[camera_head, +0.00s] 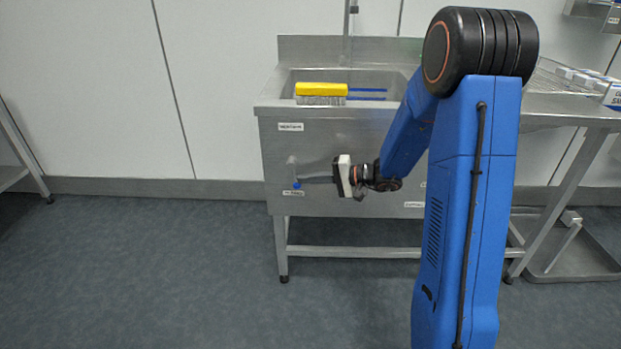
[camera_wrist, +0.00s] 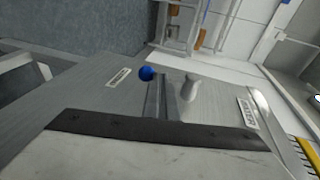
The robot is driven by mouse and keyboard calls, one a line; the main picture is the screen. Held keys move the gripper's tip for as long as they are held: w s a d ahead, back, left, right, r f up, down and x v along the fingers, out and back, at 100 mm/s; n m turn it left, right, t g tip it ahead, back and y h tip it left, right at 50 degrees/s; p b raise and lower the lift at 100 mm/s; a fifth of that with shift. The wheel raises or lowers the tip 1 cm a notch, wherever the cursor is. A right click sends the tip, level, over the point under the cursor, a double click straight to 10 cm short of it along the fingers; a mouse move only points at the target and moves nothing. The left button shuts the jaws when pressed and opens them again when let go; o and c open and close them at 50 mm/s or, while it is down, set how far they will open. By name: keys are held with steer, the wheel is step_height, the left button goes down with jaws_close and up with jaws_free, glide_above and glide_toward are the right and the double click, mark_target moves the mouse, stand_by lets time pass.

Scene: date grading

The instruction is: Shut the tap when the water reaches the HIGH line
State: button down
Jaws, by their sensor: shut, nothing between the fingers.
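A steel sink (camera_head: 340,140) stands against the wall. Two blue lines (camera_head: 367,94) mark the inside of its basin; I cannot read a HIGH label or make out the water surface. A pipe (camera_head: 346,25) rises behind the basin. On the front panel are a small pale metal fitting (camera_head: 291,164) and a blue knob (camera_head: 297,186). The wrist view shows the blue knob (camera_wrist: 148,73) and the pale fitting (camera_wrist: 190,88) too. My gripper (camera_head: 308,180) is shut and empty, its fingertips (camera_wrist: 161,82) between knob and fitting; I cannot tell whether they touch.
Small labels (camera_head: 290,127) are on the front panel. A steel side table (camera_head: 565,112) with items adjoins the sink at right. The floor (camera_head: 150,270) to the left and in front is clear.

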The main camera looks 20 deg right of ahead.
steer(key=shift+w+a+f, duration=0.1)
steer(key=shift+a+f, duration=0.25)
steer(key=shift+a, duration=0.15)
stand_by(0.5)
